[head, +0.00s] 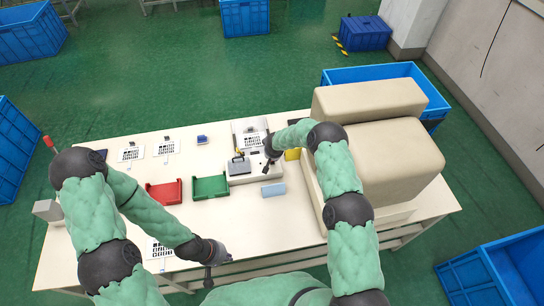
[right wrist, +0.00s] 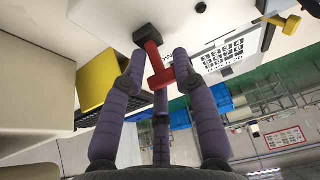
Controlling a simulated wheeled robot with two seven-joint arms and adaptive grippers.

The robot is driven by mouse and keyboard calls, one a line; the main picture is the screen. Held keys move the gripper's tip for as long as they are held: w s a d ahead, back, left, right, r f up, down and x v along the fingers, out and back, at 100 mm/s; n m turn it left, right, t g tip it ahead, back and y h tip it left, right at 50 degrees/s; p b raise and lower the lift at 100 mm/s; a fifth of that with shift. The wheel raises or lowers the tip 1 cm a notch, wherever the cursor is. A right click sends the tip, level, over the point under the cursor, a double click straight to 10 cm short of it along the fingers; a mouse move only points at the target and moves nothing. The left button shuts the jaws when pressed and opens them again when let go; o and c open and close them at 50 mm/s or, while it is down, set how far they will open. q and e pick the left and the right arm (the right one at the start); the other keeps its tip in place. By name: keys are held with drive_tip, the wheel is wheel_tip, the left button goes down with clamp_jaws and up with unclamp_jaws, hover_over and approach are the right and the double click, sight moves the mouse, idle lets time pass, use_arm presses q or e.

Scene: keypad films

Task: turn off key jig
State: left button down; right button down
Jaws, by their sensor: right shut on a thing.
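The key jig (head: 268,176) is a pale box with a grey plate on top, near the middle of the table. In the right wrist view, a red T-shaped handle (right wrist: 152,55) with a dark block at its end lies between my right fingers, against a pale surface. My right gripper (right wrist: 153,72) is shut on this red handle; in the head view, the gripper (head: 271,158) is at the jig's right side and hides part of it. My left gripper (head: 220,257) hangs at the table's front edge, away from the jig; its finger opening is unclear.
A red tray (head: 165,201) and a green tray (head: 210,196) lie left of the jig. Printed keypad sheets (head: 131,153) lie at the back. A light blue block (head: 273,190) lies in front. A large beige machine (head: 390,155) blocks the right side. The front middle is clear.

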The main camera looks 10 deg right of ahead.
drive_tip(key=shift+f+g, duration=0.3)
drive_tip(key=shift+g, duration=0.1)
drive_tip(key=shift+f+g+b, duration=0.1)
drive_tip(key=shift+g+b, duration=0.2)
drive_tip(key=shift+b, duration=0.05)
drive_tip(key=shift+w+f+g+b, duration=0.15)
drive_tip(key=shift+g+b, duration=0.15)
drive_tip(key=shift+b, duration=1)
drive_tip(key=c, duration=1)
unclamp_jaws()
drive_tip(key=shift+o, duration=0.2)
drive_tip(key=shift+r, duration=0.25)
